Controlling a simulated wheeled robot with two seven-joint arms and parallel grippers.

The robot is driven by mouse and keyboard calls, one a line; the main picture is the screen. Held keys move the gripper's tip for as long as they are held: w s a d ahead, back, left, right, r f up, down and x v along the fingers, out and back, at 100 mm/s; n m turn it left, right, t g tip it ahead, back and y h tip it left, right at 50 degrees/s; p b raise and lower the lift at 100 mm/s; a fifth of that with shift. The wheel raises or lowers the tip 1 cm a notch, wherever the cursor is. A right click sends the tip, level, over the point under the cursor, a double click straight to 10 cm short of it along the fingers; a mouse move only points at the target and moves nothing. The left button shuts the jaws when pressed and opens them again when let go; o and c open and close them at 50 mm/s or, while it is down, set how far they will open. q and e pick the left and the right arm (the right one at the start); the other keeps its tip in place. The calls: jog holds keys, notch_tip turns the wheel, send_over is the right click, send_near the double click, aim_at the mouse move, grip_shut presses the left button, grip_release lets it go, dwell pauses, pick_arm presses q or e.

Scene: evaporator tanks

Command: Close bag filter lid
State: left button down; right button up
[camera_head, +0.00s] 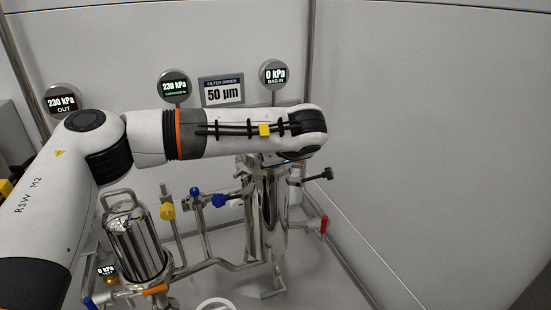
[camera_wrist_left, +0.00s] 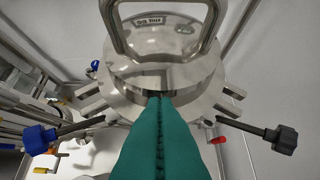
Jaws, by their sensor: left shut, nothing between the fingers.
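The bag filter housing (camera_head: 268,210) is a shiny steel cylinder right of centre in the head view. My left arm crosses in front of its top and hides the lid there. In the left wrist view the steel lid (camera_wrist_left: 185,77) has a big loop handle (camera_wrist_left: 207,35) and a small label. Below it is the housing's slotted rim (camera_wrist_left: 232,92). I cannot tell whether the lid is fully seated. Swing bolts with a blue knob (camera_wrist_left: 41,139) and a black knob (camera_wrist_left: 285,139) point outward. My left gripper (camera_wrist_left: 160,98) has green fingers, shut and empty, its tips over the rim at the lid's near edge.
A smaller steel filter (camera_head: 137,240) with a top handle stands at left. Pipes with a yellow knob (camera_head: 167,211) and a red-handled valve (camera_head: 323,225) surround the housing. Gauges and a 50 µm sign (camera_head: 222,91) are behind. A grey wall (camera_head: 430,150) bounds the right side.

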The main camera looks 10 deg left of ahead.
pick_arm(q)
jog(key=shift+s+f, duration=0.15)
jog(key=shift+f, duration=0.8)
jog(key=shift+f, duration=0.1)
